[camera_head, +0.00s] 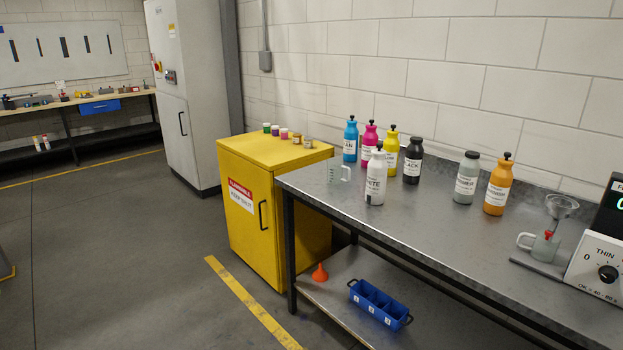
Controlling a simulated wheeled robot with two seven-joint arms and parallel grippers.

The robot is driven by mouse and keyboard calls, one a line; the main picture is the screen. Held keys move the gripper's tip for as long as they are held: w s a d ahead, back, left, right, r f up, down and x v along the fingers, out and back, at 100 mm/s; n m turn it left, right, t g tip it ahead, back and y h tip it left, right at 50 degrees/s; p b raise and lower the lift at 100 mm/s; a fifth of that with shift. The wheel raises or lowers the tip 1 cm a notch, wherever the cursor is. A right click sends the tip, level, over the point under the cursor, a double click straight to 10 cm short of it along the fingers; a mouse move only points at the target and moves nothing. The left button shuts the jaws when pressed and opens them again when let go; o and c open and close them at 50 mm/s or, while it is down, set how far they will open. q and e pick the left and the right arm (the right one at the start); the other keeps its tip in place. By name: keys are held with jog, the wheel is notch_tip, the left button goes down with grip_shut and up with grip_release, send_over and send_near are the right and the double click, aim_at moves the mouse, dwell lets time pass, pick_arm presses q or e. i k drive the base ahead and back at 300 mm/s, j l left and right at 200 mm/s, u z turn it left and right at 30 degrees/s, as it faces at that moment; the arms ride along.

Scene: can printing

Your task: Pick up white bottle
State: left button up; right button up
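The white bottle (376,183) stands upright on the grey metal table (450,231), near its left end. Neither of my grippers shows in the head view.
A yellow cabinet (285,210) adjoins the table's left. The table's front middle is clear.

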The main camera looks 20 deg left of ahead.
aim_at(376, 170)
jog(key=u, duration=0.2)
jog(key=i+j+z, duration=0.3)
jog(key=i+j, duration=0.35)
jog(key=i, duration=0.45)
jog(key=i+j+z, duration=0.3)
jog(key=i+j, duration=0.55)
jog(key=i, duration=0.15)
